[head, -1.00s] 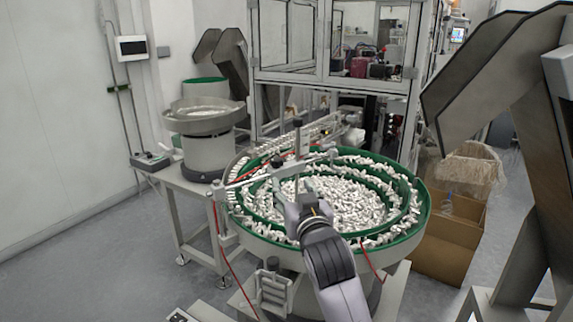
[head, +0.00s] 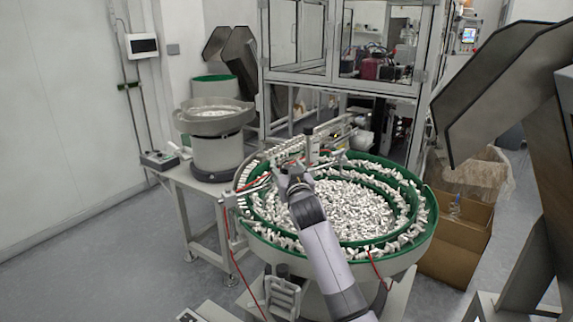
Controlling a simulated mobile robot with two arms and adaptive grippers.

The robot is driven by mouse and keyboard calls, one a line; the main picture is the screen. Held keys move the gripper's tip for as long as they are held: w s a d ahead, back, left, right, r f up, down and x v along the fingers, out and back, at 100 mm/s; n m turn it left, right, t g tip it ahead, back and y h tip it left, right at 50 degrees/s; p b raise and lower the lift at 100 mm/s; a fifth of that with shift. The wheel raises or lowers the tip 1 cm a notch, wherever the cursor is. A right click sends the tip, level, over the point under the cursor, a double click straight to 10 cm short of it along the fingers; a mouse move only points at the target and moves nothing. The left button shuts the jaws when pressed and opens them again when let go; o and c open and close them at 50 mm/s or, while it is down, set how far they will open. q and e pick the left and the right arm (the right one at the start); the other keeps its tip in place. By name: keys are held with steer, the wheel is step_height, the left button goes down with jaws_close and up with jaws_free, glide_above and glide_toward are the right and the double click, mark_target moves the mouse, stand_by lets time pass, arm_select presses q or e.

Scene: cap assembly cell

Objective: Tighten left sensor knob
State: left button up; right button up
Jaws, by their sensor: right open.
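A grey sensor bracket (head: 312,146) with a post and rods stands over the far left side of the green-rimmed bowl feeder (head: 428,222). Red cables run from it. Small knobs on the bracket are too small to tell apart, and the left sensor knob may be hidden behind my gripper. My right gripper (head: 287,172) reaches over the bowl to the bracket's rods. Its fingers are open and point away from the camera. I cannot tell whether they touch the bracket. My left gripper is not in view.
The bowl is full of white caps (head: 350,208). A smaller bowl feeder (head: 215,150) stands at the back left. A glass-walled machine frame (head: 345,84) is behind. A cardboard box (head: 455,243) and a dark hopper (head: 500,90) are on the right. The floor at left is clear.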

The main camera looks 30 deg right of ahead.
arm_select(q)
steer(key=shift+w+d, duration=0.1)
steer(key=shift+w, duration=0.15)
arm_select(e)
steer(key=shift+w+d, duration=0.1)
steer(key=shift+w, duration=0.2)
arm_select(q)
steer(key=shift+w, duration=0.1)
